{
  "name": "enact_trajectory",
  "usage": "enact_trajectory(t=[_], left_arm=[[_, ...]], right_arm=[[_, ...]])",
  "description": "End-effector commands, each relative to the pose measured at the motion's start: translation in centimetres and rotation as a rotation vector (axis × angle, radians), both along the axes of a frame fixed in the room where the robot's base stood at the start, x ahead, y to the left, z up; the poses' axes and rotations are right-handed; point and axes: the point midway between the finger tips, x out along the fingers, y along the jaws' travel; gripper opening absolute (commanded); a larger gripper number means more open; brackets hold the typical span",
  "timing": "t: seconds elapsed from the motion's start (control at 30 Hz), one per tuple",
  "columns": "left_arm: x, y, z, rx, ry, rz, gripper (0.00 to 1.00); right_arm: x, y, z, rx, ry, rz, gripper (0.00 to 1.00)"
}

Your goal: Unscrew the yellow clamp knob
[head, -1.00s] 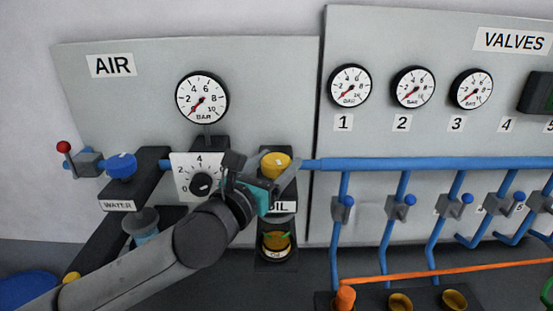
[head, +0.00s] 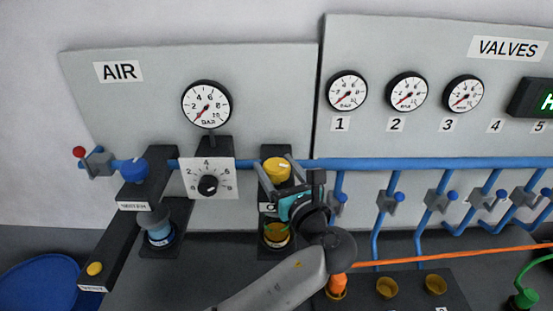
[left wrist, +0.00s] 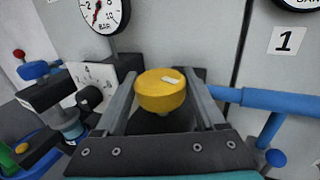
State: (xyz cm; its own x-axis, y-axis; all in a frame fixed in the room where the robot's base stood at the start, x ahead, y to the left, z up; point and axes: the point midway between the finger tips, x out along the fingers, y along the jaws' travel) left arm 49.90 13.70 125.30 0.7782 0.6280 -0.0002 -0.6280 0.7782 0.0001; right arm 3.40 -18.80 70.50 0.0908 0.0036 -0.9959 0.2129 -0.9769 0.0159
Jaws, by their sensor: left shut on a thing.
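In the left wrist view the yellow knob (left wrist: 161,92), with a pale mark on top, sits between the two grey fingers. The gripper's body partly covers the oil label. My right gripper is not in view.
A dial (head: 208,184) and a blue knob (head: 133,170) on the water unit stand to the left. A smaller yellow button (head: 95,269) is at the lower left. Blue valve pipes (head: 377,232) run down on the right.

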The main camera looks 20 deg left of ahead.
Motion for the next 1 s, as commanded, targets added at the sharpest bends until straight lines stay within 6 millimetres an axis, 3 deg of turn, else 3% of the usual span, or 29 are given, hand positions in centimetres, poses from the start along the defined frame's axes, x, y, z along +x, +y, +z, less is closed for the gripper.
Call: enact_trajectory(t=[0.4, 1.0], left_arm=[[0.03, -0.04, -0.07, -0.001, 0.002, 0.217, 0.16], [0.0, 0.11, -0.15, -0.002, 0.002, 0.264, 0.16]], right_arm=[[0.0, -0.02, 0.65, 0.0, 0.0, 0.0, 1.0], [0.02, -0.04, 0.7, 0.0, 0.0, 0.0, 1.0]])
